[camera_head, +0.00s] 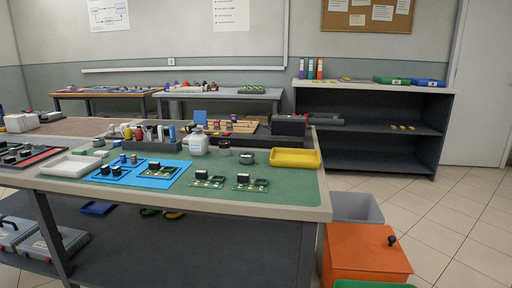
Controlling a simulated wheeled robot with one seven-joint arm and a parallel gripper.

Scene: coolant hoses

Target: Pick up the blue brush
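I cannot pick out a blue brush for certain at this size. On the green-topped workbench (305,183), a grey holder (150,147) carries several small upright items, one of them a blue one (172,134) at its right end. A flat blue piece (200,117) stands up behind the white jar (198,143). A blue mat (150,182) lies near the front edge with small dark parts on it. My gripper and arm are not in view.
A yellow tray (295,158) and a white tray (72,166) sit on the workbench. An orange box (365,255) and a grey bin (354,208) stand at its right end. Dark shelves (375,140) stand behind. Tiled floor (465,215) is clear at right.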

